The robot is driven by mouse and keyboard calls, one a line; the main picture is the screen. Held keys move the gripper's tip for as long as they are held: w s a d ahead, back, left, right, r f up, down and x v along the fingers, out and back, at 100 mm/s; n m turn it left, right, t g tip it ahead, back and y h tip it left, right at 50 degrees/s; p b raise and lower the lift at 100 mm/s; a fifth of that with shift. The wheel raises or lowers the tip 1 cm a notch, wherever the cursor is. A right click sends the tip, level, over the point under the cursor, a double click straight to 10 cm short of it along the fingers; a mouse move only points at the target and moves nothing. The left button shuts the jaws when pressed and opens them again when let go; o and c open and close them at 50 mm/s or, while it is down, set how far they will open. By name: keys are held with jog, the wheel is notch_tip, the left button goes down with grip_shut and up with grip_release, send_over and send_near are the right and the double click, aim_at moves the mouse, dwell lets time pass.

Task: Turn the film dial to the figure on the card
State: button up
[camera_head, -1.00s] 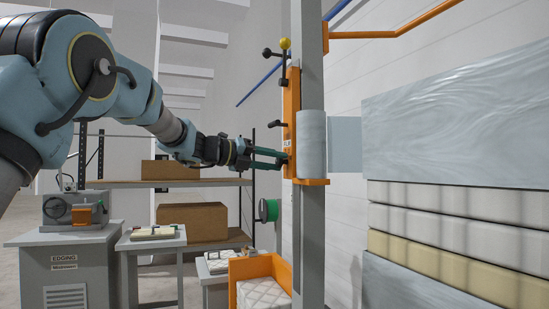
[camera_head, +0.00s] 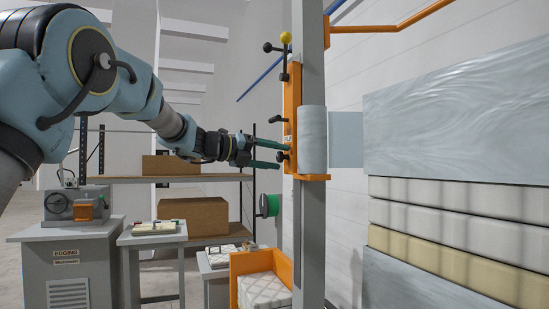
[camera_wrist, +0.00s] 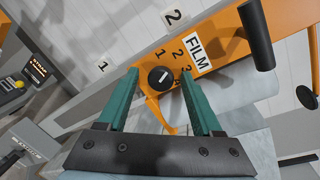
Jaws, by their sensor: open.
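The film dial (camera_wrist: 160,79) is a round black knob with a white mark, on an orange plate (camera_wrist: 225,35). Small figures, including 2 and 3, stand around it beside a white FILM label (camera_wrist: 197,53). Contact cannot be told. In the head view my gripper (camera_head: 284,155) points at the orange plate (camera_head: 292,110).
A pale film roll (camera_head: 313,142) stands right of the plate, by the grey post (camera_head: 311,240). A black handle (camera_wrist: 257,35) juts out near the label. A green spool (camera_head: 270,205) hangs below. Stacked panels (camera_head: 450,200) stand at right.

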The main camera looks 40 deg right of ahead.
jog(key=shift+a, duration=0.1)
jog(key=b+v, duration=0.4)
jog(key=v, duration=0.6)
jog(key=shift+a+b, duration=0.3)
jog(key=shift+w, duration=0.15)
